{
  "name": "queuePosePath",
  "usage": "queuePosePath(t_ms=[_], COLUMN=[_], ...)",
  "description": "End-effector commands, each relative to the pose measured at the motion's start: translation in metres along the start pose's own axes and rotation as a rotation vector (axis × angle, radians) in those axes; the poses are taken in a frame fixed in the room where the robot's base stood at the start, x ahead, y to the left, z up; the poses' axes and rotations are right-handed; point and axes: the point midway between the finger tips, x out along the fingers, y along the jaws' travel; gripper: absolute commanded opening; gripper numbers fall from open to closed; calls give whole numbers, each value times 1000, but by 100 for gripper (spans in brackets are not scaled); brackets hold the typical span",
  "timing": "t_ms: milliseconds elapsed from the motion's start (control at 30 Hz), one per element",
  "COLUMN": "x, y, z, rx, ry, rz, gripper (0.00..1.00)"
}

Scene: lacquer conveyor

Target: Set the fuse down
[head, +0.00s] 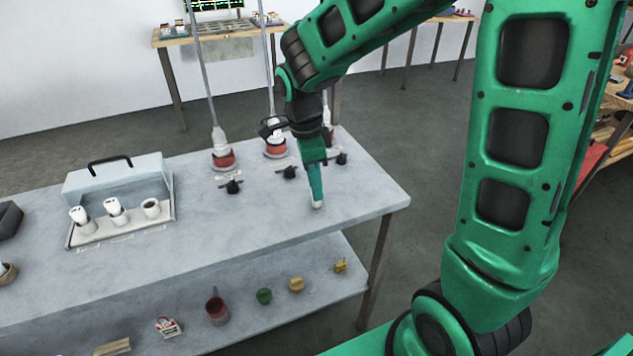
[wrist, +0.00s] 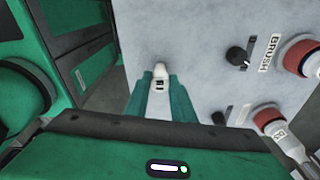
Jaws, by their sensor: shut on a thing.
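A white fuse (head: 317,204) is held in my gripper (head: 316,190) at the right end of the grey table (head: 365,190). In the head view the fuse points down and its lower end is at or just above the tabletop; I cannot tell if it touches. In the wrist view the fuse (wrist: 160,72) sits between the two green fingers of my gripper (wrist: 160,84), which are shut on it. The fingers hide part of its body.
An open grey box (head: 160,165) with several white cylindrical pieces stands at the table's left. Several black knobs (head: 233,187) and red-based white fittings (head: 223,158) stand behind my gripper; one label reads "BRUSH" (wrist: 268,52). The table's front right is clear up to its edge.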

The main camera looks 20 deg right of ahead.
Motion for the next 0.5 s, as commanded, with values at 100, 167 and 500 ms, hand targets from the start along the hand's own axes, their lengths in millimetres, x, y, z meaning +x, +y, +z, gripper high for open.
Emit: queuePosePath(t_ms=[100, 167, 500], x=[0, 1, 2], y=[0, 0, 0], z=[0, 0, 0], rx=[0, 0, 1], ry=[0, 0, 0], rz=[0, 0, 0], gripper=[0, 0, 41])
